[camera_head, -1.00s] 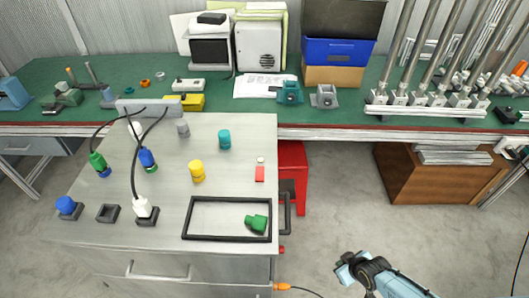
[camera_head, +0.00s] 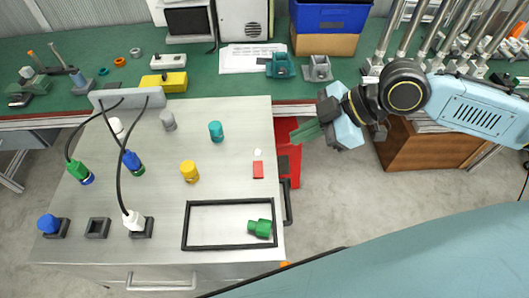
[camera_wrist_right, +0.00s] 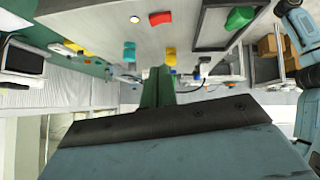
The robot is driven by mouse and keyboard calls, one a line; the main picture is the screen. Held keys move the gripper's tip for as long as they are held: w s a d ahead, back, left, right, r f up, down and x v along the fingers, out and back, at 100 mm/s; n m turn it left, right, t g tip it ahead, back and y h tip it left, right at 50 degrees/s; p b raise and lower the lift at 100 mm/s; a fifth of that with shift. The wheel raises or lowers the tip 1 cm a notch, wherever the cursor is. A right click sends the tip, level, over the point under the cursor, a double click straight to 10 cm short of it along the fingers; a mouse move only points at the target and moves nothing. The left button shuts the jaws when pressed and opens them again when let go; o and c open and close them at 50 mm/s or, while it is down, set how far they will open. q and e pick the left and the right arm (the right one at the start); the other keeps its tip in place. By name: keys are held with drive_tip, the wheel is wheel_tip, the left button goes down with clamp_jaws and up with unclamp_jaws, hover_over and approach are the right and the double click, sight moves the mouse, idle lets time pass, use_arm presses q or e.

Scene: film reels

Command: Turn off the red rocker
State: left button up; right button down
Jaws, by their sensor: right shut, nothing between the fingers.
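The red rocker (camera_head: 258,170) is a small red block on the right part of the grey cabinet top (camera_head: 230,115). A small pale round lamp (camera_head: 258,152) sits just behind it. In the right wrist view the rocker (camera_wrist_right: 160,18) is near the top edge, with the lamp (camera_wrist_right: 134,19) glowing warm white beside it. My right gripper (camera_head: 298,134) is shut and empty, its green fingers together and pointing left. It is to the right of and apart from the rocker. Its fingers also show in the right wrist view (camera_wrist_right: 157,78). My left gripper is not in view.
A black frame (camera_head: 186,226) with a green plug (camera_head: 260,228) lies in front of the rocker. A yellow cylinder (camera_head: 189,171) and a teal cylinder (camera_head: 216,131) stand to its left. Cabled plugs are farther left. A green workbench (camera_head: 130,44) runs behind.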

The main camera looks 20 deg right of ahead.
hover_over(253, 164)
drive_tip(key=s+d, duration=0.2)
wheel_tip(253, 164, down, 7)
drive_tip(key=shift+d+f, duration=0.15)
drive_tip(key=shift+f, duration=0.05)
drive_tip(key=shift+w+d+f, duration=0.1)
drive_tip(key=shift+f, duration=0.55)
drive_tip(key=shift+w+d+f, duration=0.1)
drive_tip(key=shift+f, duration=0.5)
drive_tip(key=shift+w+f, duration=0.1)
drive_tip(key=shift+f, duration=0.45)
